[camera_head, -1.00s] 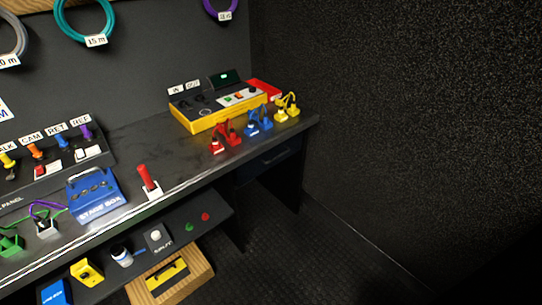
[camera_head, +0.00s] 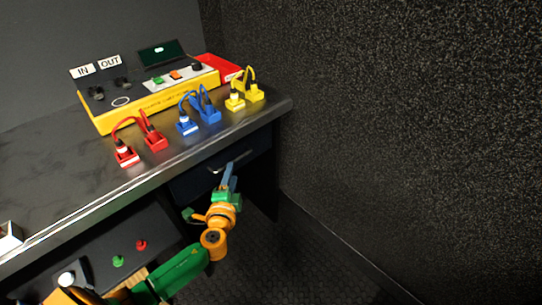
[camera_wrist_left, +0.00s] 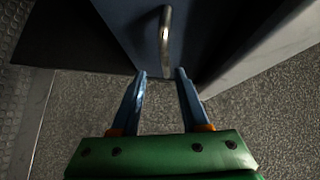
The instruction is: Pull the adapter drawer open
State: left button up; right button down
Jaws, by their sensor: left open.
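The adapter drawer (camera_head: 205,178) is a dark blue-grey front under the right end of the bench, and it looks shut. Its metal bar handle (camera_head: 232,160) runs across the front. My left gripper (camera_head: 229,172) is in front of the drawer, with its blue fingers just below and close to the handle. In the left wrist view the fingers of my left gripper (camera_wrist_left: 160,76) are apart with nothing between them. The handle (camera_wrist_left: 165,40) lies just beyond the fingertips, roughly in line with the gap. Whether a fingertip touches it, I cannot tell. My right gripper is not seen.
On the bench (camera_head: 50,180) stand a yellow tester (camera_head: 150,115) and red (camera_head: 140,145), blue (camera_head: 198,115) and yellow (camera_head: 245,95) cable pairs. A dark textured wall (camera_head: 400,130) closes off the right. Floor below the drawer is clear.

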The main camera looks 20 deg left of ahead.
pick_arm(q)
jog(key=x, duration=0.2)
jog(key=b+x, duration=0.1)
jog(key=x, duration=0.2)
jog(key=shift+w+a+r, duration=0.25)
jog(key=shift+w+a, duration=0.05)
jog(key=shift+a, duration=0.2)
jog(key=shift+s+r, duration=0.1)
grip_shut()
dwell(0.8)
